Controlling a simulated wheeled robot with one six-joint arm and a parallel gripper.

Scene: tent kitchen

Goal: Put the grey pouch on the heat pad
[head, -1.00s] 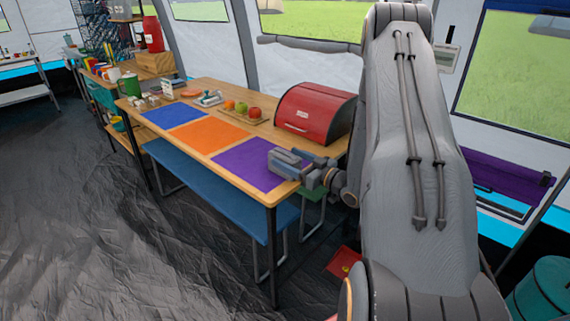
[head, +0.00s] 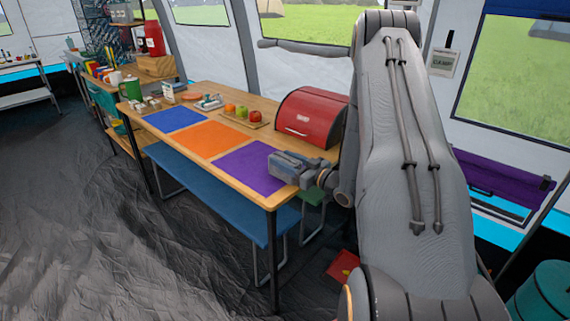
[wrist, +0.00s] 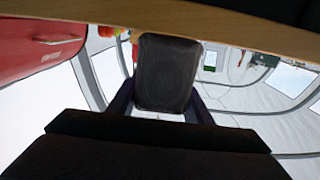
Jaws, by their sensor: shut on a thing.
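My gripper (head: 276,161) is at the near right end of the wooden table, low over the right part of the purple mat (head: 236,165). In the wrist view my gripper (wrist: 162,105) is shut on a dark grey, rounded block-like thing, which I take as the grey pouch (wrist: 168,72). In the head view the pouch cannot be told apart from the gripper. Flat orange (head: 208,140) and blue (head: 174,120) mats lie in a row with the purple one. No mat is marked as the heat pad, so I cannot tell which it is.
A red bread box (head: 310,118) stands on the table behind the gripper. A board with fruit (head: 241,114) is to its left, with small items further back. A blue bench (head: 215,185) runs along the near side. The orange and blue mats are bare.

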